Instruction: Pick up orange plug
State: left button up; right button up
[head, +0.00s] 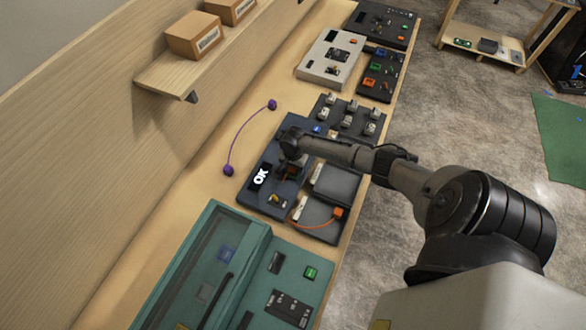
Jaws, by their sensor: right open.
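The orange plug (338,212) is a small orange block at the right end of an orange cable (313,226). It lies on a dark grey tray (325,232) near the bench's front edge. The cable curves left toward the dark blue console (252,199); I cannot tell how its other end sits. My right gripper (290,170) points down over the dark blue console, up and left of the orange plug and apart from it. It is open; its fingertips are small and partly hidden by the wrist. My left gripper is out of view.
A purple cable (238,133) with two purple ends lies on the bench to the left. A teal case (215,235) stands in front. A panel with several light switches (348,113) lies behind. A shelf (185,72) holds two boxes.

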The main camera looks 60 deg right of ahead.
jog(key=shift+c, duration=0.3)
jog(key=c, duration=0.9)
jog(key=shift+c, duration=0.2)
jog(key=shift+r, duration=0.15)
jog(key=shift+r, duration=0.6)
notch_tip(320, 180, up, 3)
jog(key=s+r, duration=0.3)
jog(key=s, duration=0.8)
jog(key=shift+s+d+r, duration=0.25)
jog(key=shift+s+r, duration=0.05)
jog(key=shift+r, duration=0.1)
